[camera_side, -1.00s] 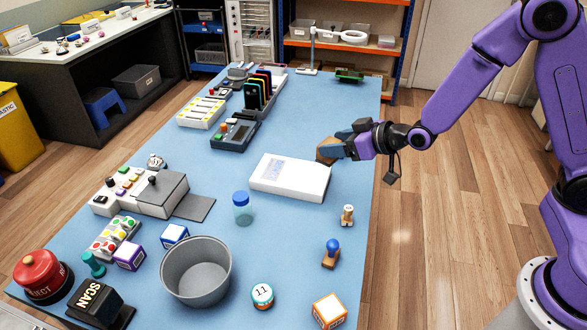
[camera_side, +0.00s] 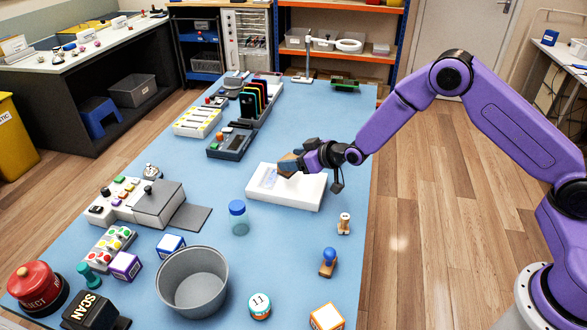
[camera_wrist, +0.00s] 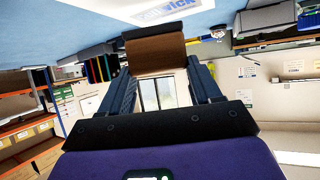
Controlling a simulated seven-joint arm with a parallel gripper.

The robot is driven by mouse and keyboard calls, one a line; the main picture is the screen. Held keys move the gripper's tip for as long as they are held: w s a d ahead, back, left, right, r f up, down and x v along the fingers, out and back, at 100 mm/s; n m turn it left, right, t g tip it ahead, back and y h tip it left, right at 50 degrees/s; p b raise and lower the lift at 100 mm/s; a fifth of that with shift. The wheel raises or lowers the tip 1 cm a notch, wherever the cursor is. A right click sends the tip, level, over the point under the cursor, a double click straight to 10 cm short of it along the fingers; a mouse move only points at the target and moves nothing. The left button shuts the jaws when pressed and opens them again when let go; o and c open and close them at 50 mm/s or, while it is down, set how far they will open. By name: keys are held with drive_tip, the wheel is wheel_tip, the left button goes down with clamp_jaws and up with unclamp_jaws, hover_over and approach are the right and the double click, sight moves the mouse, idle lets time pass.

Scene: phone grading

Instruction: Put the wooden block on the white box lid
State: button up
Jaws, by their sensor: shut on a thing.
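The wooden block (camera_wrist: 157,55) is brown with a dark edge face and sits between the fingertips in the wrist view. In the side view the block (camera_side: 287,158) shows partly behind my fingers. My gripper (camera_side: 289,164) is shut on the block and holds it over the far part of the white box lid (camera_side: 300,192). The lid lies flat on the blue table with a pale printed label on top. Whether the block touches the lid cannot be told from this angle.
A clear jar with a blue lid (camera_side: 239,217) stands just left of the white box. Two small stamps, one with a blue knob (camera_side: 328,262), stand in front of it to the right. A grey bin (camera_side: 193,282) is nearer the front. The table (camera_side: 305,120) behind the box is clear.

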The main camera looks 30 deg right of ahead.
drive_tip(key=shift+w+f, duration=0.2)
drive_tip(key=shift+f, duration=0.1)
drive_tip(key=shift+w+f, duration=0.1)
drive_tip(key=shift+f, duration=1.45)
drive_tip(key=shift+f, duration=0.15)
drive_tip(key=o, duration=1.1)
drive_tip(key=shift+a, duration=0.1)
drive_tip(key=shift+r, duration=0.2)
drive_tip(key=v, duration=1.2)
drive_tip(key=shift+f, duration=0.1)
